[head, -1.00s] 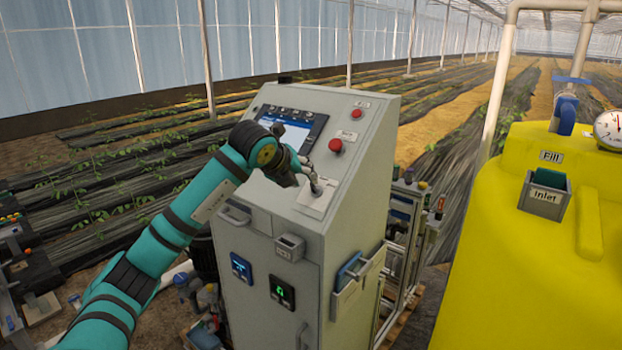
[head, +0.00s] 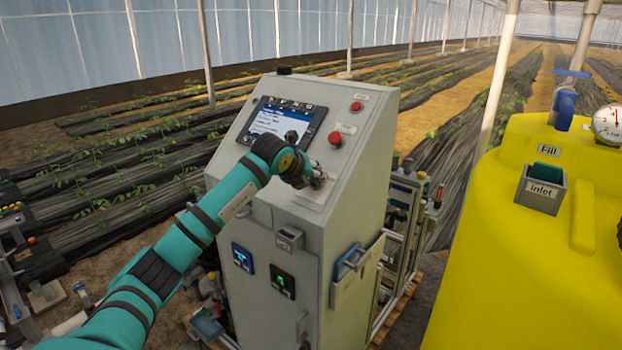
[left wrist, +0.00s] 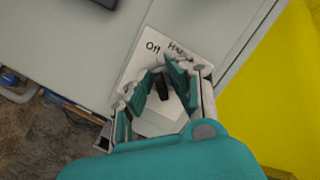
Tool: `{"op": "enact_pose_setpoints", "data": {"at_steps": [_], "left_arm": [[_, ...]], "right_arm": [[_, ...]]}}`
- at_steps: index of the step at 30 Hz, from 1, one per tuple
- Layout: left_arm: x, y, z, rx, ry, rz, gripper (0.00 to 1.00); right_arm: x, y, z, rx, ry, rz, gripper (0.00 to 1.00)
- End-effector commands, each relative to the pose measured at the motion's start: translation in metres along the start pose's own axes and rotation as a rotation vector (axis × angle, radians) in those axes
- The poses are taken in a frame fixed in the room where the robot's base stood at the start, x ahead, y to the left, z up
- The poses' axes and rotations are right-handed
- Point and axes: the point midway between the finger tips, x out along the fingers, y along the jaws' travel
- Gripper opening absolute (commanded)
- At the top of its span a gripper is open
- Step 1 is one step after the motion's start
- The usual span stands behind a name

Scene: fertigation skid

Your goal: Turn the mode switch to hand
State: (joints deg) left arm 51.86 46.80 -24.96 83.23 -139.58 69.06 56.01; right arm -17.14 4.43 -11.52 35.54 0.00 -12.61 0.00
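The mode switch is a dark knob (left wrist: 163,88) on a pale plate (left wrist: 136,68) with "Off" and "Hand" lettering, seen in the left wrist view. The knob's long side leans up and left there, roughly toward "Off". My left gripper (left wrist: 160,76) has its teal-padded fingers on either side of the knob, with narrow gaps that look partly open; contact is hard to judge. In the head view my left gripper (head: 318,179) is at the switch plate (head: 312,196) on the cabinet's sloping panel and hides the knob. My right gripper is not in view.
The grey cabinet (head: 350,150) carries a screen (head: 272,121), a red mushroom button (head: 335,138) and a smaller red button (head: 356,106) above the plate. A yellow tank (head: 500,240) stands at the right. A small holder (head: 289,239) juts out below the panel.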

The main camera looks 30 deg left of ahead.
Motion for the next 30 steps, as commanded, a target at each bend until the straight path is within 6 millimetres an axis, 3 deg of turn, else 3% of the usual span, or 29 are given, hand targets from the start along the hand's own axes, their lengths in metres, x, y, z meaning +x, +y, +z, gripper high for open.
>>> {"op": "enact_pose_setpoints", "data": {"at_steps": [14,30], "left_arm": [[0.001,0.001,0.0,0.061,-0.003,-0.013,0.0],[0.001,-0.001,-0.001,0.469,-0.004,-0.103,0.0]], "right_arm": [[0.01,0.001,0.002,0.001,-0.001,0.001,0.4],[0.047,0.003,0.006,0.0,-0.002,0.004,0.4]]}}
